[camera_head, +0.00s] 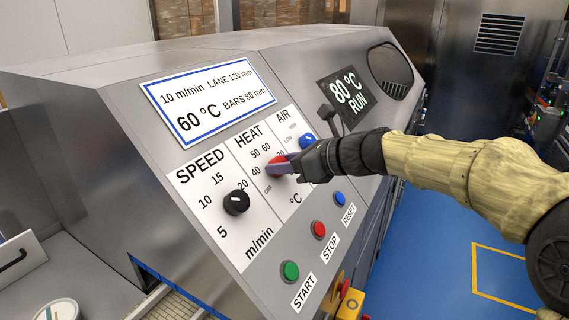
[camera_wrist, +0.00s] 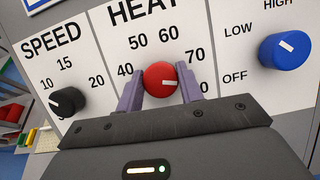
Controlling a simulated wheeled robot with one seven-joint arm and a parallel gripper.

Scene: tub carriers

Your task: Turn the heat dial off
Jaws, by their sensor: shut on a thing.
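The red heat dial (camera_wrist: 160,79) sits on the sloped panel under the word HEAT; it also shows in the head view (camera_head: 277,166). Its white mark points right, toward the 70 side of the scale. My gripper (camera_wrist: 159,86) is shut on the dial, with one purple finger at its left and one at its right. In the head view my gripper (camera_head: 284,165) reaches in from the right and covers part of the heat scale. The low end of that scale is hidden in the wrist view.
The black speed dial (camera_head: 236,202) is left of the heat dial, and the blue air dial (camera_wrist: 287,50) is to the right. Green start (camera_head: 290,271), red stop (camera_head: 319,229) and blue reset (camera_head: 339,198) buttons lie below. A display (camera_head: 346,93) reads 80 °C RUN.

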